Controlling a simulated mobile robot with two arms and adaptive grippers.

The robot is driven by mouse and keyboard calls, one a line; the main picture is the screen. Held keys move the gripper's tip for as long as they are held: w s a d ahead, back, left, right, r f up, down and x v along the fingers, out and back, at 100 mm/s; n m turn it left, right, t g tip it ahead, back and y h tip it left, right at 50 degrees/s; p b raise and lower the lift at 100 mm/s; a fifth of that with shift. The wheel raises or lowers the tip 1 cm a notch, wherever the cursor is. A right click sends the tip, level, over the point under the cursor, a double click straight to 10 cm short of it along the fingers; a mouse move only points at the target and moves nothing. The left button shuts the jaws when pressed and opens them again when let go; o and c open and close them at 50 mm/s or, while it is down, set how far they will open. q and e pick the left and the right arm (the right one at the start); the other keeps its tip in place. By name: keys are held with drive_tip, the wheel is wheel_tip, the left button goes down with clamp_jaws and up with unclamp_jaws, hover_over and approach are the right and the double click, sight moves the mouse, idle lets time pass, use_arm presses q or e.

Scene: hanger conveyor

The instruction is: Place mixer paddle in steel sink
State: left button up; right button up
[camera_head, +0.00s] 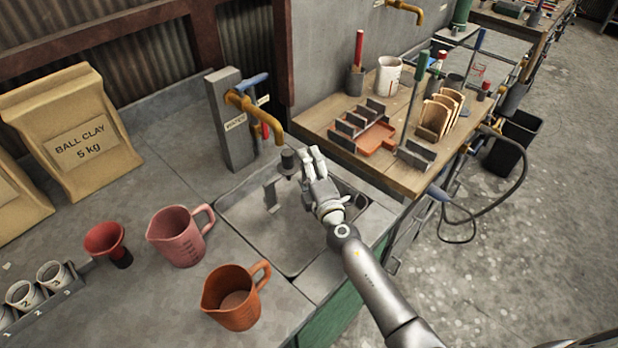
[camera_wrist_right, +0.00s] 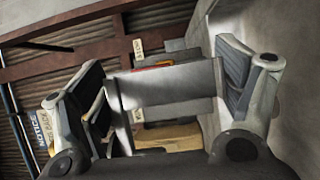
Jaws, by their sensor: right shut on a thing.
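The steel sink (camera_head: 290,240) is set into the grey counter in the middle of the head view, below a yellow tap. My right gripper (camera_head: 311,164) is over the far part of the sink. It is shut on the grey mixer paddle (camera_wrist_right: 165,85), which spans between its fingers in the right wrist view. In the head view a grey flat part of the paddle (camera_head: 270,194) shows to the left of the gripper, over the basin. Whether the paddle touches the sink floor cannot be told. My left gripper is not in view.
The yellow tap (camera_head: 262,112) on its grey post stands just behind the sink. A pink jug (camera_head: 180,240) and an orange jug (camera_head: 232,302) stand left of the sink. A wooden bench (camera_head: 385,165) with racks and tools is at the right.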

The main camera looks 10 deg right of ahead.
wheel_tip(320, 180, down, 2)
drive_tip(key=shift+f+b, duration=0.25)
drive_tip(key=shift+b, duration=0.5)
drive_tip(key=shift+f, duration=0.35)
drive_tip(key=shift+f+b, duration=0.6)
drive_tip(key=shift+b, duration=0.3)
drive_tip(key=o, duration=1.2)
drive_tip(key=shift+c, duration=0.2)
